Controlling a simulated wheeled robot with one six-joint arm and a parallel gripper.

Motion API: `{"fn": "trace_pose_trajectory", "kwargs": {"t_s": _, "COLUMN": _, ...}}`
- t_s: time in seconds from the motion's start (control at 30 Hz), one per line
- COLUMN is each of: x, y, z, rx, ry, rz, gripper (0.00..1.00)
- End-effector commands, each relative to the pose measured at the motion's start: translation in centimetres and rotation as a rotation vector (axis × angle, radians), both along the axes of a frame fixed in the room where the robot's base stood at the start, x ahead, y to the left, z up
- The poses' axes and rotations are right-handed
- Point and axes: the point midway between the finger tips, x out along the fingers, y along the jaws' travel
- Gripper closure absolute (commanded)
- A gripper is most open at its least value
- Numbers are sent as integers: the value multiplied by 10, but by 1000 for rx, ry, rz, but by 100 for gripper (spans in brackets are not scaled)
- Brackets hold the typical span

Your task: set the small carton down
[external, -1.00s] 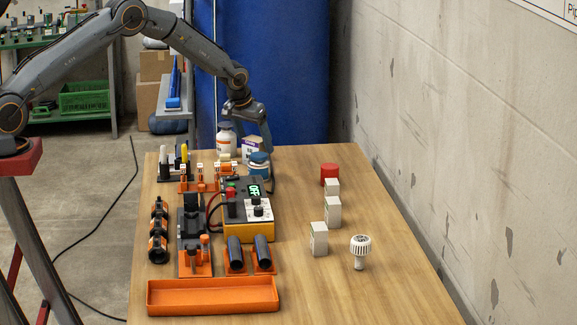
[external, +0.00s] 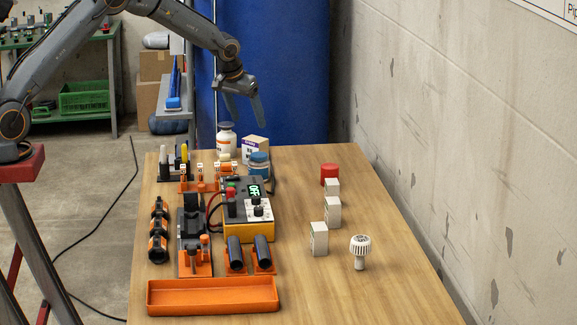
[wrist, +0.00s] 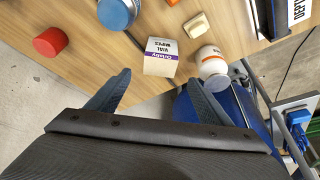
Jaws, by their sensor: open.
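The small carton (external: 255,148), white with a purple band, stands on the far end of the wooden table (external: 300,180). In the wrist view the carton (wrist: 161,57) shows its "vial wipes" label and lies between and beyond the fingertips, with nothing touching it. My gripper (external: 243,118) is above the carton, open and empty. The wrist view shows its two fingers (wrist: 160,85) spread apart.
A white bottle (external: 227,138) stands left of the carton and a blue-lidded jar (external: 259,163) stands in front of it. A red cylinder (external: 329,173) and several pale blocks (external: 333,211) are to the right. An orange tray (external: 213,296) lies at the near edge.

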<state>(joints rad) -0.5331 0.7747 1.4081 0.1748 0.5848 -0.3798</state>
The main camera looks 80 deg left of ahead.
Motion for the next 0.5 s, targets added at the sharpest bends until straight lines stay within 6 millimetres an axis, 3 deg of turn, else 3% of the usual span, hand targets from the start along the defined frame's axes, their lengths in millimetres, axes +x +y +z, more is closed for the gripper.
{"fn": "trace_pose_trajectory", "kwargs": {"t_s": 0.2, "x": -5, "y": -6, "z": 18, "rx": 0, "ry": 0, "rz": 0, "gripper": 27}}
{"fn": "trace_pose_trajectory", "kwargs": {"t_s": 0.5, "x": -7, "y": -10, "z": 22, "rx": -1, "ry": 1, "rz": -5, "gripper": 27}}
